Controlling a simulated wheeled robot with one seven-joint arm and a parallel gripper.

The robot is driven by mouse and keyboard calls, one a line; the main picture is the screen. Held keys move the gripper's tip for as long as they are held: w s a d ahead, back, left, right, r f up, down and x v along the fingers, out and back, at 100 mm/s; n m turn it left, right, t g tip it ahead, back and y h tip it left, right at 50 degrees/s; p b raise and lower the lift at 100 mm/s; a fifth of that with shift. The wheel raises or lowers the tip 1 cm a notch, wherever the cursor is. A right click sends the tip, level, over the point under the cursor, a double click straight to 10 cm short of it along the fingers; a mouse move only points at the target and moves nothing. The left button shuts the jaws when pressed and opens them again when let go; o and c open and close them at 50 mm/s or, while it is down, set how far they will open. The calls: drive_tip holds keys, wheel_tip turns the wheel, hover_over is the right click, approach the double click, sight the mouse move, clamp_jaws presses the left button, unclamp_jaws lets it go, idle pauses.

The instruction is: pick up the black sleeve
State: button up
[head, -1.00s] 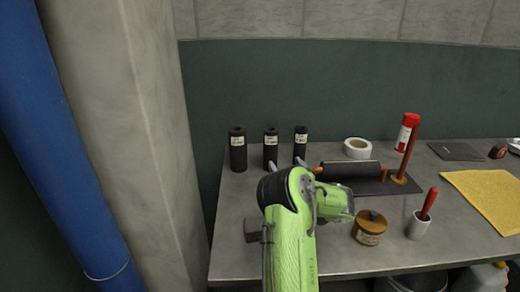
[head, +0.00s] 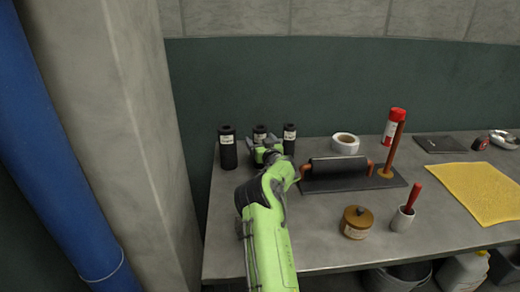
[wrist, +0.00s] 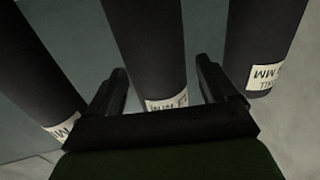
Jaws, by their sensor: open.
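Three upright black sleeves with white labels stand at the left back of the bench: a left one (head: 227,150), a middle one (head: 260,131) and a right one (head: 289,138). My gripper (head: 266,151) is at the middle sleeve and hides its lower part in the head view. In the wrist view my gripper (wrist: 163,76) is open, with the middle sleeve (wrist: 146,45) between its two fingers and a gap visible on each side. The left sleeve (wrist: 38,70) and right sleeve (wrist: 264,40) stand outside the fingers. The middle sleeve's label is partly hidden by my gripper.
Right of the sleeves, a dark covered copper pipe (head: 337,169) lies on a dark mat. A white tape roll (head: 345,143), red can (head: 393,125), brown jar (head: 357,221), cup with red-handled tool (head: 402,217) and yellow cloth (head: 485,193) are farther right. The bench's front left is clear.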

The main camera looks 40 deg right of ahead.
drive_tip(key=shift+w, duration=0.1)
drive_tip(key=shift+c, duration=0.2)
drive_tip(key=c, duration=1)
drive_tip(key=shift+r, duration=0.1)
